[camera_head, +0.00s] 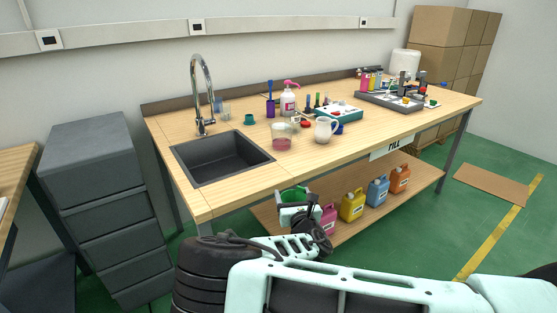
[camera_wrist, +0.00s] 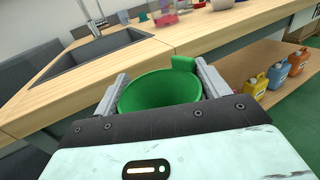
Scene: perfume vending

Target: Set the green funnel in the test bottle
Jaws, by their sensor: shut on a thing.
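The green funnel (camera_wrist: 158,92) is held between the two grey fingers of my gripper (camera_wrist: 163,84), its wide mouth facing the wrist camera and a tab on its rim at the right finger. In the head view the green funnel (camera_head: 292,194) shows at the end of my gripper (camera_head: 298,208), in front of the table's front edge and below the tabletop in the picture. The funnel's spout is hidden. I cannot tell which vessel is the test bottle; a white bottle with a pink pump (camera_head: 288,104) stands upright on the table, apart from the funnel.
The wooden table (camera_head: 232,191) holds a black sink (camera_head: 222,157), a tap (camera_head: 203,95), a clear beaker (camera_head: 281,137), a white jug (camera_head: 325,130) and a grey tray (camera_head: 377,101). Several coloured canisters, one yellow (camera_head: 352,205), stand on the lower shelf. The front right tabletop is clear.

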